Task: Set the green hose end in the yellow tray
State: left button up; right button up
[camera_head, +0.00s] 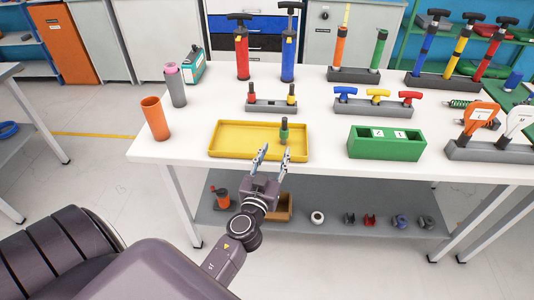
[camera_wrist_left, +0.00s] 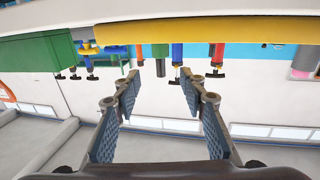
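The yellow tray (camera_head: 235,140) lies near the front edge of the white table. A small green hose end (camera_head: 284,134) with a dark top stands upright in the tray's right part. My left gripper (camera_head: 275,151) is just in front of the tray's front edge, below and slightly left of the hose end. Its two fingers are spread, with nothing between them. In the left wrist view, the open fingers (camera_wrist_left: 158,88) are empty and the tray's yellow edge (camera_wrist_left: 210,30) crosses the top. My right gripper is not in view.
A grey holder (camera_head: 270,106) with red and yellow hose ends stands behind the tray. A green box (camera_head: 387,147) stands to its right, and an orange cylinder (camera_head: 155,118) to its left. The tabletop between the orange cylinder and the tray is clear.

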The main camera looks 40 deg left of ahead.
pick_arm(q)
jog(key=d+f+m+g+h, duration=0.2)
jog(key=d+f+m+h, duration=0.15)
jog(key=d+f, duration=0.55)
jog(key=s+d+f+g+h, duration=0.1)
jog(key=s+f+g, duration=0.15)
jog(key=f, duration=0.45)
jog(key=s+d+f+m+g+h, duration=0.1)
jog(key=s+f, duration=0.3)
jog(key=f, duration=0.4)
jog(key=s+d+f+g, duration=0.1)
jog(key=s+f, duration=0.2)
jog(key=f, duration=0.4)
jog(key=s+f+m+g, duration=0.1)
jog(key=s+f+g, duration=0.4)
jog(key=s+f, duration=1.3)
jog(key=s+a+f+g, duration=0.1)
jog(key=s+f+g, duration=0.1)
jog(key=s, duration=0.8)
jog(key=s+a+f+g, duration=0.1)
jog(key=s+f, duration=0.3)
jog(key=s, duration=0.6)
jog(key=shift+a+m+g, duration=0.15)
jog(key=shift+m+g, duration=0.2)
jog(key=shift+g, duration=0.4)
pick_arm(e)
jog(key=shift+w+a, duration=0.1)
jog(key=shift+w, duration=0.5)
